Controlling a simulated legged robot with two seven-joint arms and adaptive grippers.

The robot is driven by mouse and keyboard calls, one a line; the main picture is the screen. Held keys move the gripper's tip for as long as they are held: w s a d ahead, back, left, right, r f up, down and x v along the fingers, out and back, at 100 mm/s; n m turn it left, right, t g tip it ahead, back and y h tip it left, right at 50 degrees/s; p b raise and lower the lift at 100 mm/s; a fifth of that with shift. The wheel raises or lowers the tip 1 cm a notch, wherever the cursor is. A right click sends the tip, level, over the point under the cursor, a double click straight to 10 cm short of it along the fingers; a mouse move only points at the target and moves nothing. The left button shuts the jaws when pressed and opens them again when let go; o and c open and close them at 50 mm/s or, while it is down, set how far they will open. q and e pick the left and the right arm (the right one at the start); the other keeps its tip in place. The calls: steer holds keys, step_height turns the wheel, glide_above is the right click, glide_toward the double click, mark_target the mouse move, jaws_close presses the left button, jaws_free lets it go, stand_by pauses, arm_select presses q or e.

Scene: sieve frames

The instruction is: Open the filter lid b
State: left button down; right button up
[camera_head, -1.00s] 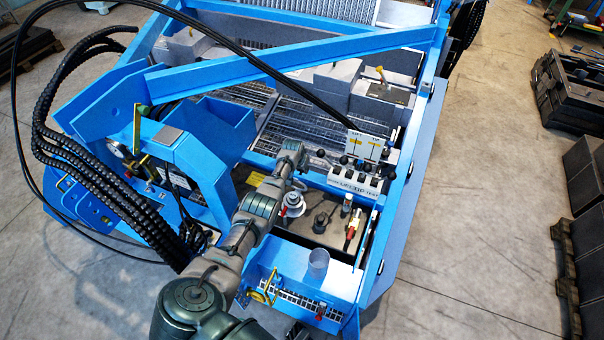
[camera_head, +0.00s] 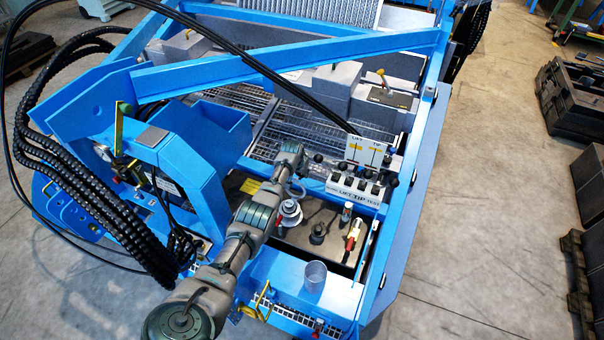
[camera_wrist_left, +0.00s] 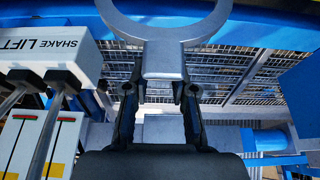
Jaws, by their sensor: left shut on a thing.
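A pale round fitting with a white rim (camera_head: 290,211), which I take to be filter lid b, sits over the grey tank top in the opening of the blue frame. My left gripper (camera_head: 297,188) points down at it, small and partly hidden by my own arm. In the left wrist view the two dark fingers (camera_wrist_left: 161,92) are shut on a grey tab (camera_wrist_left: 163,62) that joins a rounded grey ring, cut off by the top edge. I cannot tell how far the lid is raised. My right gripper is in neither view.
A lever box (camera_head: 355,192) and a LIFT/TIP sign (camera_head: 366,150) stand close to the right of my gripper. A dark cap (camera_head: 317,233) and a red-handled valve (camera_head: 352,236) are on the tank.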

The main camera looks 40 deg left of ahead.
arm_select(q)
steer(key=shift+w+a+r, duration=0.15)
steer(key=shift+w+r, duration=0.15)
steer(key=shift+r, duration=0.1)
steer(key=c, duration=1.2)
jaws_free()
steer(key=shift+c, duration=0.2)
steer(key=shift+o, duration=1.2)
steer(key=shift+f, duration=0.2)
steer(key=shift+s, duration=0.1)
steer(key=v, duration=1.1)
steer(key=shift+s+r, duration=0.2)
steer(key=shift+r, duration=0.15)
